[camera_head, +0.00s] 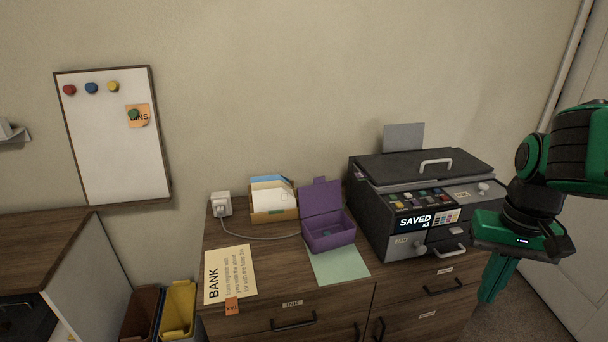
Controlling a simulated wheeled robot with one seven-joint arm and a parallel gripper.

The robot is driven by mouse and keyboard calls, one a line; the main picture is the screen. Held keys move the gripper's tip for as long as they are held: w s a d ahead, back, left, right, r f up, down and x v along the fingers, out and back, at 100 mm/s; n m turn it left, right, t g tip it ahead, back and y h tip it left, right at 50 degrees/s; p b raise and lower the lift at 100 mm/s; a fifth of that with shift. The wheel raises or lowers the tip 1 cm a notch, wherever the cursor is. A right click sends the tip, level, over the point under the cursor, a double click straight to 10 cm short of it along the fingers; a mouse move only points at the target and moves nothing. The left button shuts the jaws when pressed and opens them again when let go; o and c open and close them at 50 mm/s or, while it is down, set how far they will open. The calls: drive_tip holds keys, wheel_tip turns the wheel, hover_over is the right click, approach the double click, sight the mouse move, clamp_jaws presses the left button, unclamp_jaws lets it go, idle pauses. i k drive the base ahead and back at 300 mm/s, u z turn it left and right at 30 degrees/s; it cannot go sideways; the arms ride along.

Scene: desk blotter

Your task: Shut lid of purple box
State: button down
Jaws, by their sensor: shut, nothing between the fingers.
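The purple box (329,238) stands on the wooden cabinet top, left of the printer. Its lid (320,197) is open and stands up at the back of the box. My gripper (484,301) is at the right of the view, green and pointing down, in front of and to the right of the printer. It is shut and empty, well apart from the box.
A dark printer (385,197) stands right of the box, between it and my gripper. A pale green sheet (340,267) lies in front of the box. A letter holder (273,215), a white plug adapter (221,204) with cable and a BANK paper (231,275) are to the left.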

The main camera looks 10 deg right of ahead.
sight(320, 196)
drive_tip(key=u, duration=0.05)
drive_tip(key=i, duration=1)
